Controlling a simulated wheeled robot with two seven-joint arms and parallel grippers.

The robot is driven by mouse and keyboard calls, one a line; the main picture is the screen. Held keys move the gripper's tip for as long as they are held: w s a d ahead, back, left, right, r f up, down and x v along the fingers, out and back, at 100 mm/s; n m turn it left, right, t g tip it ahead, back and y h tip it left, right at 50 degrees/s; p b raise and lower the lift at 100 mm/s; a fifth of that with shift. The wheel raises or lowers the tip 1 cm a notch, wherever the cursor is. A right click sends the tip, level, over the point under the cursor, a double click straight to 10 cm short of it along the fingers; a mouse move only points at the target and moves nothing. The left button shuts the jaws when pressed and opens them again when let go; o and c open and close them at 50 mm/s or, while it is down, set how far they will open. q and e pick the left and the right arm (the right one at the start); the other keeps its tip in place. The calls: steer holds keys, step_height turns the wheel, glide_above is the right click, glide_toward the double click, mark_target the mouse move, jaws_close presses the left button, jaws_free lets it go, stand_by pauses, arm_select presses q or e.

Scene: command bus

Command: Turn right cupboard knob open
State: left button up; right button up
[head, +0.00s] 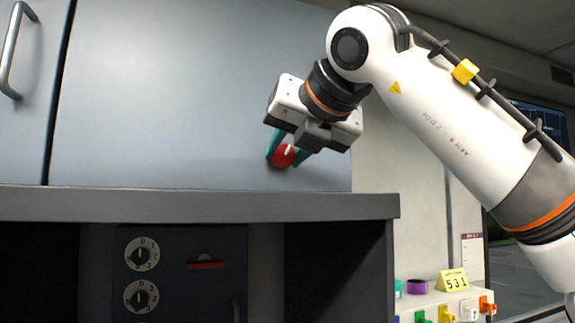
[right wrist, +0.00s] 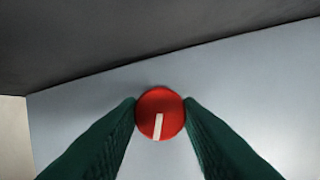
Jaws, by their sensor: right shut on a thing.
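The right cupboard knob (head: 284,155) is round and red with a white bar, set low on the wide grey-blue cupboard door (head: 180,90). In the right wrist view the knob (right wrist: 160,100) sits between the two green fingers, one touching each side. Its white bar points down and slightly left in that view. My right gripper (head: 288,152) is shut on the knob, reaching in from the upper right. The door looks flush with the cupboard front. My left gripper is not in view.
Another door with a metal handle (head: 10,45) is at the far left. A grey ledge (head: 200,204) runs below the cupboard, over a panel with two dials (head: 141,254). Coloured hooks (head: 446,313) and a yellow 531 card (head: 453,280) are at lower right.

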steer(key=m+y+b, duration=0.2)
steer(key=m+b, duration=0.1)
steer(key=m+y+b, duration=0.1)
steer(key=b, duration=0.1)
steer(key=shift+d+f+m, duration=0.2)
steer(key=shift+f+m, duration=0.1)
steer(key=m+y+b, duration=0.1)
steer(key=m+b, duration=0.1)
steer(key=b, duration=0.1)
steer(key=shift+m, duration=0.4)
steer(key=shift+d+m+y+b, duration=0.1)
steer(key=shift+m+y+b, duration=0.4)
steer(key=shift+b, duration=0.25)
steer(key=shift+r, duration=0.1)
steer(key=o, duration=1)
steer(key=shift+c, duration=0.2)
